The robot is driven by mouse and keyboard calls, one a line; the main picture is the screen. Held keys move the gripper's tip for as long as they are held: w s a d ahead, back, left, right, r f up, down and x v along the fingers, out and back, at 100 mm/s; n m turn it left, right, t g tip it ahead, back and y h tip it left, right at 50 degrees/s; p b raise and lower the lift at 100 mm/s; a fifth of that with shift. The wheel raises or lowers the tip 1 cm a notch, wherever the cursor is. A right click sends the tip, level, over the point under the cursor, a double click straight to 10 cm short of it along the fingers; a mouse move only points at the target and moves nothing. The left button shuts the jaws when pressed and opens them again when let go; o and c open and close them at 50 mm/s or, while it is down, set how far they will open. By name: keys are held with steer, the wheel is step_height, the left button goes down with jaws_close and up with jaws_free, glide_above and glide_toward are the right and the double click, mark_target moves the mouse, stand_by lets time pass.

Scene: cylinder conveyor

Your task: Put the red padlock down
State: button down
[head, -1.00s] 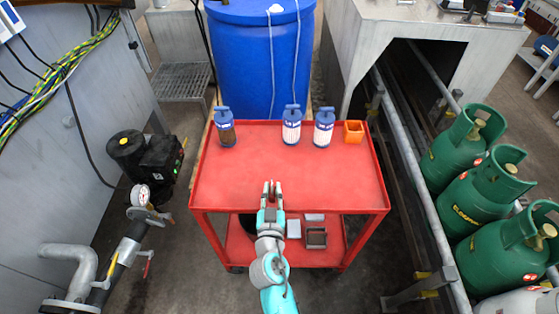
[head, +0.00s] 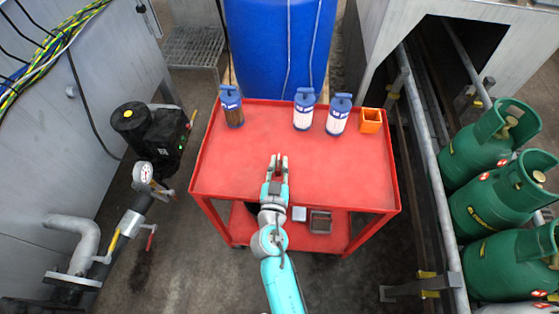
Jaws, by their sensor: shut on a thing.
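My gripper (head: 278,160) is over the front middle part of the red cart's top (head: 240,165). Its fingers point toward the back of the cart and are closed on the red padlock (head: 279,164). The padlock is small and red against the red top, so its outline is hard to make out and the fingers cover most of it. I cannot tell whether it touches the surface.
Blue-capped bottles stand along the cart's back edge: a dark one (head: 233,110) and two white ones (head: 303,113) (head: 338,118). An orange open box (head: 370,121) is at the back right. The cart top around my gripper is clear. Green gas cylinders (head: 485,215) stand right.

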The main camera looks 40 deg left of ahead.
steer(key=shift+s+d+f, duration=0.1)
steer(key=shift+f, duration=0.65)
steer(key=c, duration=1)
jaws_free()
steer(key=shift+f, duration=0.1)
steer(key=shift+c, duration=0.2)
steer(key=shift+r, duration=0.5)
steer(key=v, duration=1.1)
steer(key=shift+s+d+r, duration=0.2)
steer(key=shift+s+r, duration=0.15)
steer(key=shift+r, duration=0.05)
